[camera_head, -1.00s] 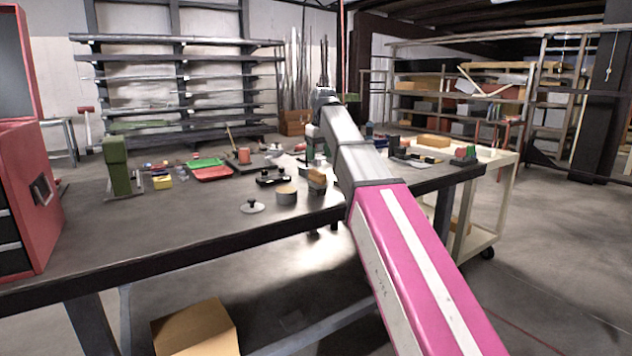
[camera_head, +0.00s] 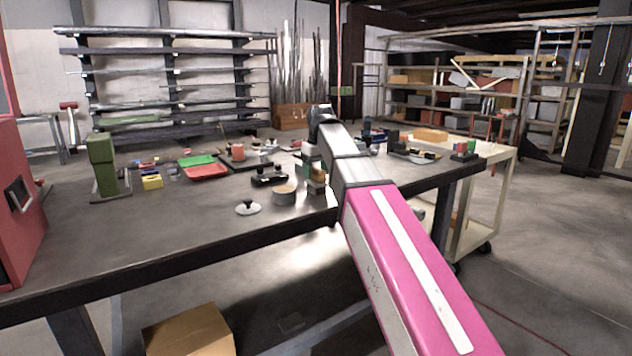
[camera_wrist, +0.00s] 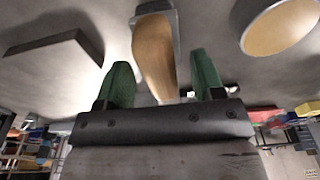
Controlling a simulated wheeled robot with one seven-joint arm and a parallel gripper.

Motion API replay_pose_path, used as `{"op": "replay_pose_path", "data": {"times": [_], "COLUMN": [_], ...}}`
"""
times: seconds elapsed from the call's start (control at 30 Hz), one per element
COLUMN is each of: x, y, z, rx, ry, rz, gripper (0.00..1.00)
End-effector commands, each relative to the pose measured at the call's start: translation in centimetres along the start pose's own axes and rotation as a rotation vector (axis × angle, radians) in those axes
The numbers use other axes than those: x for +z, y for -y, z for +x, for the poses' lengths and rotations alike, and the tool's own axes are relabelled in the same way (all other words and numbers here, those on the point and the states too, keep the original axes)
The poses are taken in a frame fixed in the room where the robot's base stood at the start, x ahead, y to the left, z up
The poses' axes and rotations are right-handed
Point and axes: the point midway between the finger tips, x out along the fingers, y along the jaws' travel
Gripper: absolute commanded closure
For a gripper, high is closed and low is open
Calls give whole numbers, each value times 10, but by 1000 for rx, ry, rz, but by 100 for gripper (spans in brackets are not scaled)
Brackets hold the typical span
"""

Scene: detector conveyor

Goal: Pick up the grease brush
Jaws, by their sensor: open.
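The grease brush has a tan wooden handle (camera_wrist: 155,58) and a grey metal part at one end. In the wrist view its handle reaches between the two green fingers of my gripper (camera_wrist: 162,78), with gaps visible on both sides. My gripper is open and not closed on it. In the head view the brush (camera_head: 318,174) shows small at the front of the workbench (camera_head: 150,232), just beside the round tin, partly hidden by my gripper and arm.
A round tin (camera_head: 284,197) with a tan inside stands close left of the brush. A white disc with a black knob (camera_head: 248,208) lies nearby. A black fixture (camera_head: 269,179) is behind. A green block (camera_head: 102,163) and red tray (camera_head: 206,172) stand left. The bench's front left is clear.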

Motion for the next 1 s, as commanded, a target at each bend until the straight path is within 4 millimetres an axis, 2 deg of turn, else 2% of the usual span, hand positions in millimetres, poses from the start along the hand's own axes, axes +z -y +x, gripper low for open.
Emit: {"op": "replay_pose_path", "data": {"times": [0.7,0.87,0.9,1.0], "x": [0,1,1,0], "y": [0,0,0,0], "z": [5,5,5,5], "rx": [0,0,0,0], "ry": [0,0,0,0], "rz": [0,0,0,0], "gripper": [38,90,94,94]}}
